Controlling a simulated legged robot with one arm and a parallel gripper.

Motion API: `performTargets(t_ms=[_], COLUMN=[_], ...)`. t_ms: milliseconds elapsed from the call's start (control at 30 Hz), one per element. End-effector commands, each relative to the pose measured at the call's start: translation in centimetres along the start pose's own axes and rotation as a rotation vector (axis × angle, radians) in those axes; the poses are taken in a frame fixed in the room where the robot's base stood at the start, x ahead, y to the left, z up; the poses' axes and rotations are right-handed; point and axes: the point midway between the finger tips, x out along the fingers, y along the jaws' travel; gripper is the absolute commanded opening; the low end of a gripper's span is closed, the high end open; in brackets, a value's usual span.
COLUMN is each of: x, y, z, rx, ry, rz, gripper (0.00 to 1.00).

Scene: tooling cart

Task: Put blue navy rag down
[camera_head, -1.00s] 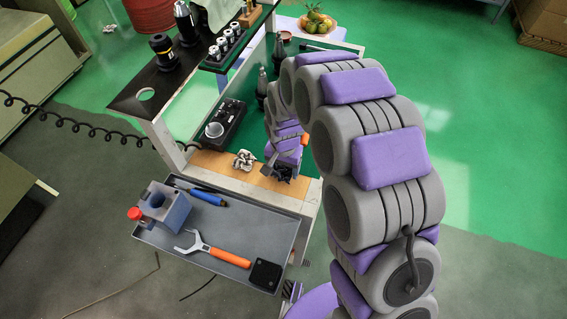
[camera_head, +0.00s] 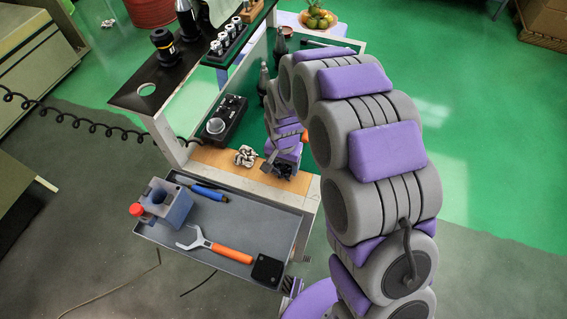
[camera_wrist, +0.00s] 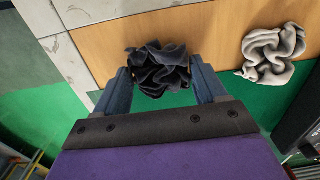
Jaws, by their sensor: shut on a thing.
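The navy rag (camera_wrist: 158,70) is a dark crumpled bundle between my gripper's two fingers in the wrist view. My gripper (camera_wrist: 160,84) is shut on it, over the wooden strip (camera_wrist: 200,30) of the cart. In the head view the rag (camera_head: 279,167) is a small dark patch at my gripper (camera_head: 272,165), above the right part of the wooden strip. Whether the rag touches the wood cannot be told.
A crumpled white-grey rag (camera_wrist: 272,52) lies on the wood to the right in the wrist view; it also shows in the head view (camera_head: 245,156). A black box (camera_head: 226,118) stands behind.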

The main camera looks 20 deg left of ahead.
Motion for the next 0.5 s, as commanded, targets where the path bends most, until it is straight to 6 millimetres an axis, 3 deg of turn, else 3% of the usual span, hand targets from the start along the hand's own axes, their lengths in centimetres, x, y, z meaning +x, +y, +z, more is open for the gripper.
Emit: performTargets(t_ms=[500], x=[0.66], y=[0.21], z=[-0.01], rx=[0.001], ry=[-0.001], rz=[-0.001], gripper=[0.38])
